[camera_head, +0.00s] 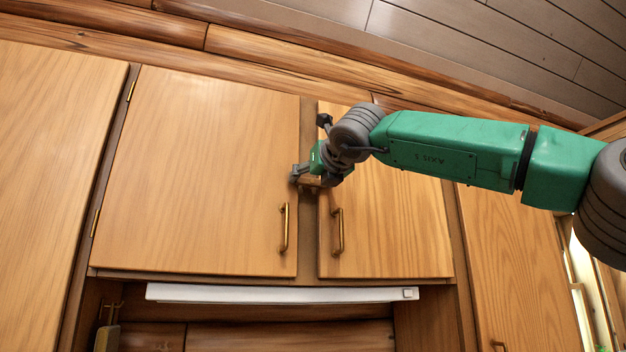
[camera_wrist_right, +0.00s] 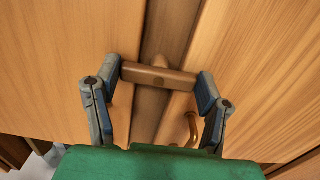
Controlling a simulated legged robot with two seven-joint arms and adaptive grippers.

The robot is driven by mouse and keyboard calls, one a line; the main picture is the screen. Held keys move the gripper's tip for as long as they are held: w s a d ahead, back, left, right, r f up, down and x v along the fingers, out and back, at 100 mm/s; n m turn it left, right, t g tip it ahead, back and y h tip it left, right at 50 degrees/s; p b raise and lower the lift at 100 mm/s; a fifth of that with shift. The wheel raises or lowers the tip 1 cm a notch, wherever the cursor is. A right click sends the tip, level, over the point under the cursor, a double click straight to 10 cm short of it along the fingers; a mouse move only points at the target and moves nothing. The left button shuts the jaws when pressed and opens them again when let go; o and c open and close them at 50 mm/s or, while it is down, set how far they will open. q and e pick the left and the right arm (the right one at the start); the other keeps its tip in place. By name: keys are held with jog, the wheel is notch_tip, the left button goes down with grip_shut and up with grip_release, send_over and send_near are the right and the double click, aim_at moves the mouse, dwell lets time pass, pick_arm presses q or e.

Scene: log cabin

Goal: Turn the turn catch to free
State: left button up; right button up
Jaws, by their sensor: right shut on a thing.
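The turn catch is a brown bar (camera_wrist_right: 158,76) on the strip between two cabinet doors, lying across the gap in the right wrist view. In the head view the catch (camera_head: 310,181) is mostly hidden by my gripper. My right gripper (camera_wrist_right: 160,80) is shut on the catch, with one finger at each end of the bar. In the head view the right gripper (camera_head: 313,178) sits at the door gap, above the two brass handles. The left door (camera_head: 190,170) and the right door (camera_head: 395,225) look closed. My left gripper is not in view.
A brass handle (camera_head: 285,228) is on the left door and another (camera_head: 337,232) on the right door, just below my gripper. A white light bar (camera_head: 270,294) runs under the cabinet. A log beam (camera_head: 270,55) runs above the doors, below the ceiling.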

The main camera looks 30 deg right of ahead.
jog(key=shift+w+d+f, duration=0.1)
jog(key=shift+d, duration=0.25)
jog(key=shift+a, duration=0.45)
